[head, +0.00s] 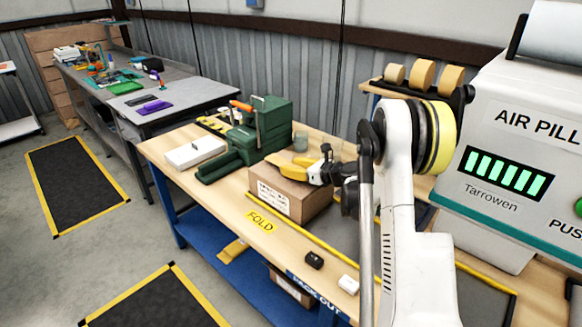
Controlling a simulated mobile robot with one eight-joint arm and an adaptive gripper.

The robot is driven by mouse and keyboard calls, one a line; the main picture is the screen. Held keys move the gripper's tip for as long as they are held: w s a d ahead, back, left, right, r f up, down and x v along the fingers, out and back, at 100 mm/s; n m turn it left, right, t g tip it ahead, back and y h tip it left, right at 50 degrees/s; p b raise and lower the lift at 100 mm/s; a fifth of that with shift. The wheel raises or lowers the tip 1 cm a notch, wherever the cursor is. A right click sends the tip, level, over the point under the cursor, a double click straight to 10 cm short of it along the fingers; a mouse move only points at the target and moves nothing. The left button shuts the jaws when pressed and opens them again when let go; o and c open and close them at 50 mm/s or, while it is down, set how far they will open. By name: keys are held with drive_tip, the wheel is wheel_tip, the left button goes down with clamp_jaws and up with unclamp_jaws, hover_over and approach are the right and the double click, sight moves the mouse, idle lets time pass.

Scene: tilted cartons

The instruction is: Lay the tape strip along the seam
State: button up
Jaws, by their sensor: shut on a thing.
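A brown carton (267,201) with a white label on its front stands on the wooden packing bench. My gripper (312,171) reaches in from the right, just above the carton's top. It is shut on a yellow-tan piece (287,165), which looks like the tape strip. The piece extends left from the fingertips over the carton's top; I cannot tell whether it touches the cardboard. The seam cannot be made out from here, as the piece and gripper cover much of the top.
A green machine (262,126) with an orange handle stands behind the carton, with a white box (194,152) to its left. A yellow FOLD label (262,221) marks the bench front. A dark block (314,260) lies nearer. The air pillow machine (508,150) fills the right.

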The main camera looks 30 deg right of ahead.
drive_tip(key=shift+f, duration=0.25)
idle(0.6)
drive_tip(key=o, duration=0.8)
drive_tip(key=shift+o, duration=0.4)
drive_tip(key=o, duration=0.5)
drive_tip(key=shift+r, duration=0.1)
drive_tip(key=shift+r+p, duration=1.75)
drive_tip(key=shift+r, duration=1.7)
